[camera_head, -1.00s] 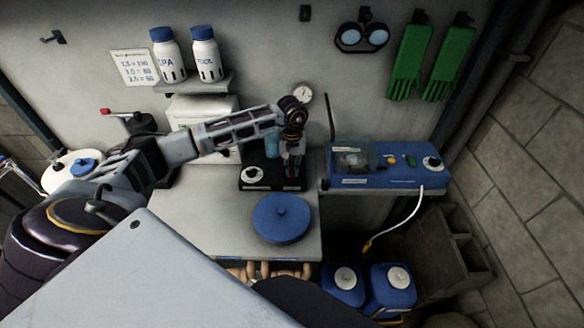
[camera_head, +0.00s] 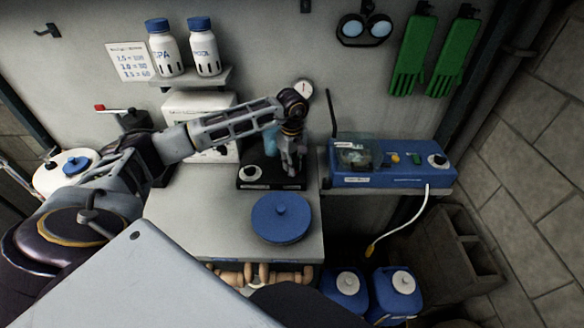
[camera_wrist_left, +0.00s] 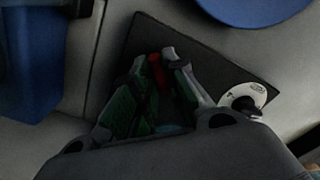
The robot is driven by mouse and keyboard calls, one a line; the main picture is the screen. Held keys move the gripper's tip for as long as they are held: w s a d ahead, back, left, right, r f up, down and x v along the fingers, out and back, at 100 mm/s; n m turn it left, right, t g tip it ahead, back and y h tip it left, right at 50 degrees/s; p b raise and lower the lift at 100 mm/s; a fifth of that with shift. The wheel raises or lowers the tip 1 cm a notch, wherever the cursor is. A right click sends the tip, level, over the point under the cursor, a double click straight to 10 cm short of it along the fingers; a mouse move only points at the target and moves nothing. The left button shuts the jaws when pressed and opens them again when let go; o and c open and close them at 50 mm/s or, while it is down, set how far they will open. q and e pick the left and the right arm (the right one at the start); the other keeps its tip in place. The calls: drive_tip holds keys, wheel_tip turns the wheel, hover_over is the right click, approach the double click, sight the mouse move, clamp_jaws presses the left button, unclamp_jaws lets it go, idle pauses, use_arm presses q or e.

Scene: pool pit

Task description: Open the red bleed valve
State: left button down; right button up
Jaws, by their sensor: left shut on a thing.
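A red-tipped lever (camera_head: 101,108) sits on a dark fitting at the left, by the wall, in the head view. My left gripper (camera_head: 293,165) points down over a black plate-like unit (camera_head: 252,183) with a white dial, on the grey bench. In the left wrist view, my left gripper (camera_wrist_left: 164,75) is shut on a small red piece (camera_wrist_left: 156,72) between its fingers. The fingers hide most of it, so I cannot tell whether it is the bleed valve's handle. The white dial (camera_wrist_left: 243,100) lies right of the fingers. My right gripper is out of view.
A round blue lid (camera_head: 281,217) lies on the bench in front of the gripper. A blue device (camera_head: 385,180) stands to the right. A pale blue bottle (camera_head: 271,140) and a gauge (camera_head: 302,90) are close behind the gripper. Two white bottles stand on a shelf (camera_head: 200,78).

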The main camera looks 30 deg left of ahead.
use_arm(q)
drive_tip(key=shift+n, duration=0.4)
drive_tip(key=shift+n+b, duration=0.6)
drive_tip(key=shift+n, duration=0.9)
drive_tip(key=n+b, duration=0.1)
drive_tip(key=n, duration=0.3)
drive_tip(key=shift+n+b, duration=0.35)
drive_tip(key=shift+n, duration=0.65)
drive_tip(key=c, duration=1.5)
unclamp_jaws()
drive_tip(key=shift+o, duration=0.3)
wheel_tip(320, 180, up, 12)
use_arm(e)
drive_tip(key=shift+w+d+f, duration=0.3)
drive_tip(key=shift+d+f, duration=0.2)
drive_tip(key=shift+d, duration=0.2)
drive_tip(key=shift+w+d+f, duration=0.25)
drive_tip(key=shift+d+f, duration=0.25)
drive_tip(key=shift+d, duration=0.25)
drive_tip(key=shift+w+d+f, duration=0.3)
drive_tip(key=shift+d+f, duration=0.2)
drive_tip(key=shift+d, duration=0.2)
